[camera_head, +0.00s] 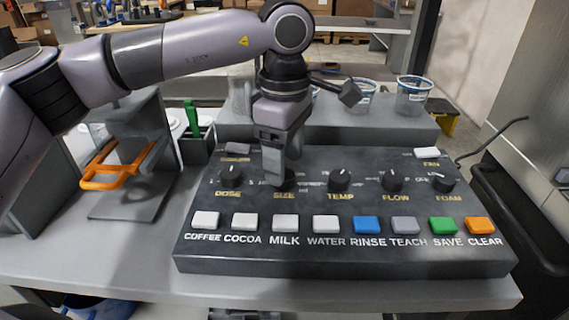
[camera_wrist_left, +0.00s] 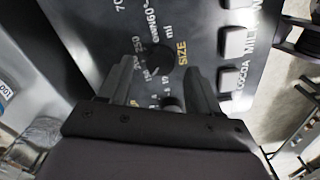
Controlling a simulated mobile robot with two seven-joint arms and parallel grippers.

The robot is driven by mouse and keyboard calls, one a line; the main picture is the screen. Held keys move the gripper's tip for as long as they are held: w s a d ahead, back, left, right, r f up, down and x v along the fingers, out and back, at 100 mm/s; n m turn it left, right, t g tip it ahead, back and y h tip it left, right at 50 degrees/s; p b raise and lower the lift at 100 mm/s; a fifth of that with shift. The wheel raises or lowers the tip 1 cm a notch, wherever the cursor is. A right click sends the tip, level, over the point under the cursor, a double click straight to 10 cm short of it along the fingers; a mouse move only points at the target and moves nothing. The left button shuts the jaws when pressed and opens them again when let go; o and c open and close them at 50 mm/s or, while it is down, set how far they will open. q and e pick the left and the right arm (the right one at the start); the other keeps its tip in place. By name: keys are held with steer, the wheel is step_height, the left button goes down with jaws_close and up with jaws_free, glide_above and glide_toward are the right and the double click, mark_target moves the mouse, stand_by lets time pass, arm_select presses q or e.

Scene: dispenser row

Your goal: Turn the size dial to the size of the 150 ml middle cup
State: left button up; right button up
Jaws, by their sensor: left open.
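The size dial (camera_head: 286,186) is a black knob on the dark panel (camera_head: 325,255), above the SIZE label and mostly hidden by my left gripper (camera_head: 282,172) in the head view. In the left wrist view the size dial (camera_wrist_left: 160,58) shows beside its yellow SIZE label and white numbers. My left gripper (camera_wrist_left: 161,72) is open and points down at the panel, with its fingers to either side of the dial; I cannot tell whether they touch it. The dial's exact setting is too small to read. Clear cups (camera_head: 362,97) stand on the shelf behind; I cannot read their sizes. My right gripper is not in view.
The dose dial (camera_head: 230,175) is to the left, the temp dial (camera_head: 339,180) to the right, with flow (camera_head: 395,180) and foam (camera_head: 442,182) beyond. A row of buttons (camera_head: 367,225) lines the front. An orange-handled frame (camera_head: 105,175) and a green-handled holder (camera_head: 193,145) stand left.

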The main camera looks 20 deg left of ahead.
arm_select(q)
step_height(320, 180, up, 5)
steer(key=shift+r, duration=0.1)
stand_by(0.6)
